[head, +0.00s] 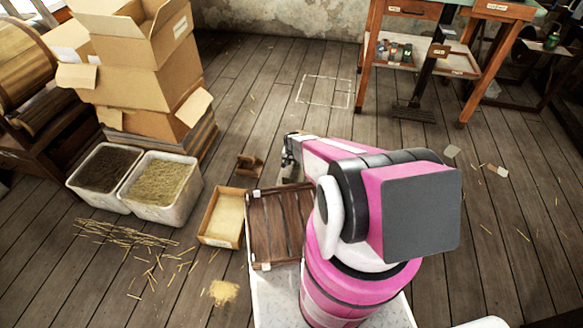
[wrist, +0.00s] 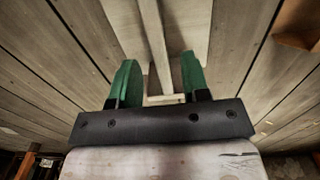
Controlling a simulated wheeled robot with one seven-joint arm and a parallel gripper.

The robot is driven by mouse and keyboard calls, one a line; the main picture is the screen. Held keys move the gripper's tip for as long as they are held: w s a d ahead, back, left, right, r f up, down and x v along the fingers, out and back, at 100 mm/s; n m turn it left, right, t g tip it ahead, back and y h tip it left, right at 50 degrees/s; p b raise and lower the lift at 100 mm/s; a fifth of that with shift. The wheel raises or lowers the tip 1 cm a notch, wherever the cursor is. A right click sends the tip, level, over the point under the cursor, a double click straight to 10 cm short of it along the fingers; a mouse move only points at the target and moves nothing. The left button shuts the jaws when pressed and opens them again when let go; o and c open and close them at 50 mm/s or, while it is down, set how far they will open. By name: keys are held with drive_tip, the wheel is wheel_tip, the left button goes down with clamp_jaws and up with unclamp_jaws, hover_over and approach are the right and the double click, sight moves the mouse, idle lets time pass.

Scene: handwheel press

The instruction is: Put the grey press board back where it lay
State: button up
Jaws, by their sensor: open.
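In the wrist view a pale grey-beige board (wrist: 184,30) lies over the floor planks, with a raised narrow rib (wrist: 155,45) along its middle; it looks like the press board. My gripper (wrist: 162,82) is open, with one green finger on each side of the rib. I cannot tell whether the fingers touch the board. In the head view my gripper (head: 288,152) is low near the floor, partly hidden by my pink arm, and the board is mostly hidden there. A thin pale rectangular outline (head: 350,93) is marked on the floor farther back.
A dark slatted crate (head: 254,225) and a shallow cardboard tray (head: 209,238) stand close by on the left. A small brown wooden piece (head: 249,166) lies near my gripper. White bins (head: 150,210) and stacked cartons (head: 140,88) are farther left; a workbench (head: 372,50) stands behind. Floor around the outline is clear.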

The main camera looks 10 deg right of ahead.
drive_tip(key=s+r+n, duration=0.1)
drive_tip(key=s+r, duration=0.6)
drive_tip(key=r, duration=0.7)
drive_tip(key=s+r+n, duration=0.2)
drive_tip(key=s+r, duration=0.6)
drive_tip(key=r, duration=0.7)
drive_tip(key=s+r+n, duration=0.1)
drive_tip(key=s+r, duration=0.6)
drive_tip(key=r, duration=0.8)
drive_tip(key=shift+s+n, duration=0.15)
drive_tip(key=shift+n, duration=0.15)
